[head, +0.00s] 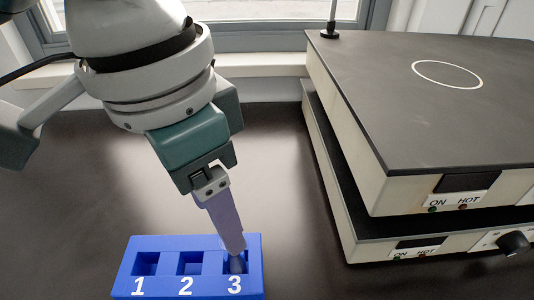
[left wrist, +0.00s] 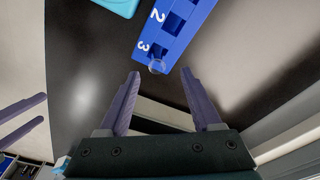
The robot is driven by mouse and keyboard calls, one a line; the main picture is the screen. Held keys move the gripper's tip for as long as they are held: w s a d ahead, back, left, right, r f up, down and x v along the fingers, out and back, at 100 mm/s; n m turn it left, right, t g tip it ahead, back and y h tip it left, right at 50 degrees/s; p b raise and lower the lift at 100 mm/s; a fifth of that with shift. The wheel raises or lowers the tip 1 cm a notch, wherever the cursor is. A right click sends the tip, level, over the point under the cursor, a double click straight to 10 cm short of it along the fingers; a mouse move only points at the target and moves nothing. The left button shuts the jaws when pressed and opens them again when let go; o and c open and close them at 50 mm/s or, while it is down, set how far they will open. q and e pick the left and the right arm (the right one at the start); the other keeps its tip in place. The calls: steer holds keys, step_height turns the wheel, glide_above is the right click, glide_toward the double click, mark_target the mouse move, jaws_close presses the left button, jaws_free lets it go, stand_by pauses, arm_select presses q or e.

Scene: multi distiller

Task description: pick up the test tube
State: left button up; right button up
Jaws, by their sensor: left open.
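The blue rack (head: 200,243) has three slots numbered 1, 2 and 3. A clear test tube (head: 237,263) stands in slot 3; slots 1 and 2 look empty. My left gripper (head: 237,247) points down over slot 3, its purple fingers hiding part of the tube in the head view. In the left wrist view the left gripper (left wrist: 160,80) is open, and the round tube mouth (left wrist: 157,66) shows between and just beyond its fingertips, beside the number 3 on the rack (left wrist: 165,42). My right gripper (left wrist: 44,108) shows at the left edge with its fingers apart.
Two stacked hot plates (head: 440,100) stand to the right on the dark table (head: 60,200), with a thin metal rod (head: 331,20) behind. A window sill (head: 260,62) runs along the back. A teal object (left wrist: 118,5) lies near the rack. The table left of the rack is clear.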

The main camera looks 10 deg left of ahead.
mark_target(236, 262)
arm_select(q)
steer(key=shift+w+d+f, duration=0.1)
steer(key=shift+d+f, duration=0.1)
steer(key=shift+f, duration=0.85)
steer(key=f, duration=0.1)
steer(key=f+b, duration=0.1)
steer(key=f, duration=0.3)
steer(key=shift+w+d+f+b, duration=0.1)
steer(key=shift+d+f+b, duration=0.05)
steer(key=shift+d+b, duration=0.15)
arm_select(e)
steer(key=shift+d+f, duration=0.15)
steer(key=shift+f, duration=0.75)
arm_select(q)
jaws_close()
